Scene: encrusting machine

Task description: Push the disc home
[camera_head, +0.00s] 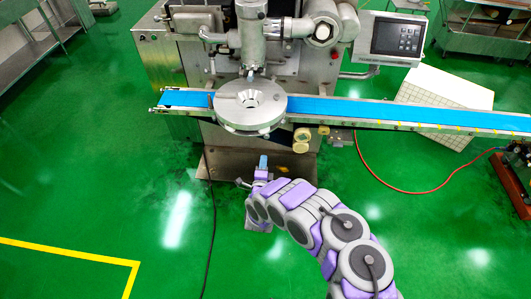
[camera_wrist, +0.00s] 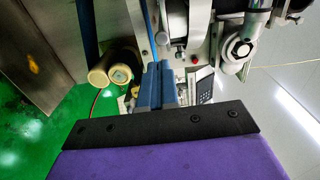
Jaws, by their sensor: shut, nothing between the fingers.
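The disc (camera_head: 237,112) is a round grey metal plate with a raised ring and a dark opening at its middle. In the head view it lies over the blue belt (camera_head: 350,107), below the machine's nozzle. My gripper (camera_head: 263,162) is in front of the machine, below the disc in the picture and apart from it. In the wrist view the two blue fingers of my gripper (camera_wrist: 158,70) are together with nothing between them. I cannot make out the disc for sure in the wrist view.
The encrusting machine (camera_head: 180,62) stands behind the belt, with a control panel (camera_head: 398,38) at right. Pale rollers (camera_head: 302,138) hang under the belt, and they also show in the wrist view (camera_wrist: 119,74). A red hose (camera_head: 400,193) and dark cable (camera_head: 211,230) lie on the green floor.

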